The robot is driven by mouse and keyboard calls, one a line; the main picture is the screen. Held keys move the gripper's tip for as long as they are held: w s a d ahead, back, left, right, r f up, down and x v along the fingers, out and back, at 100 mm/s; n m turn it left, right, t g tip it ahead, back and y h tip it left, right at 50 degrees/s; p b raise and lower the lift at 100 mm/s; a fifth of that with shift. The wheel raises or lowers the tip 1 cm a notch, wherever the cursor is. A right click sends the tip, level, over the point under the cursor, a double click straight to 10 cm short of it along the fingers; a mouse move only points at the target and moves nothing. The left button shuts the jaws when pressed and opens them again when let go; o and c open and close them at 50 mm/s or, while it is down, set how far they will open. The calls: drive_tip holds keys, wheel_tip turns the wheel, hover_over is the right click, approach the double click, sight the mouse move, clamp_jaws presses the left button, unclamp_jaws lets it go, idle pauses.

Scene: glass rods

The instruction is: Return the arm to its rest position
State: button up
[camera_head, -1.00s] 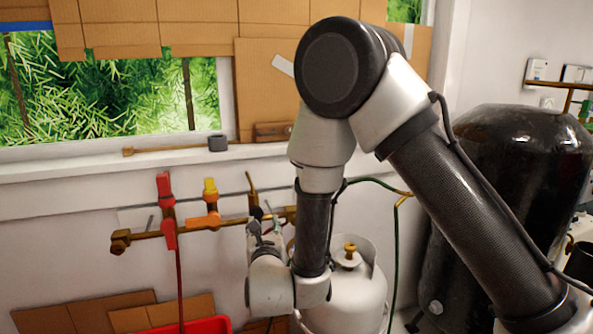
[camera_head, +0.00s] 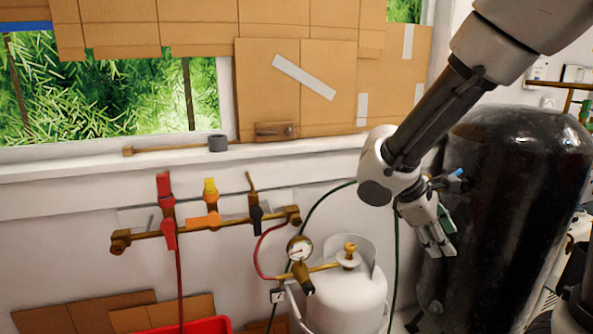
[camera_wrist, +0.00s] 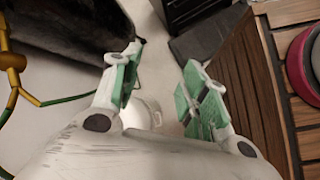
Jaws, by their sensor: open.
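My gripper (camera_head: 436,240) hangs from my arm right of centre in the head view, in front of the black tank. It points downward and to the right. In the wrist view its two green-padded fingers (camera_wrist: 160,90) are spread apart with nothing between them. My arm reaches in from the upper right corner of the head view. No glass rod is visible.
A large black tank (camera_head: 500,170) stands behind my gripper. A white gas cylinder (camera_head: 345,300) with a gauge (camera_head: 299,248) stands below it to the left. A valve manifold (camera_head: 200,224) is on the wall. Wooden slats (camera_wrist: 250,90) show in the wrist view.

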drive_tip(key=s+d+r+m+t+y, duration=0.2)
drive_tip(key=s+d+r+m+y, duration=0.1)
drive_tip(key=s+m, duration=0.3)
drive_tip(key=s+d+r+m+t+y, duration=0.1)
drive_tip(key=s+d+r+m+y, duration=0.2)
drive_tip(key=s+r+m+y, duration=0.1)
wheel_tip(320, 180, up, 3)
drive_tip(key=s+m, duration=0.1)
drive_tip(key=s, duration=0.1)
drive_tip(key=shift+s+f+m+t+y, duration=0.2)
drive_tip(key=shift+s+m+t+y, duration=0.1)
drive_tip(key=shift+s+m+t, duration=0.1)
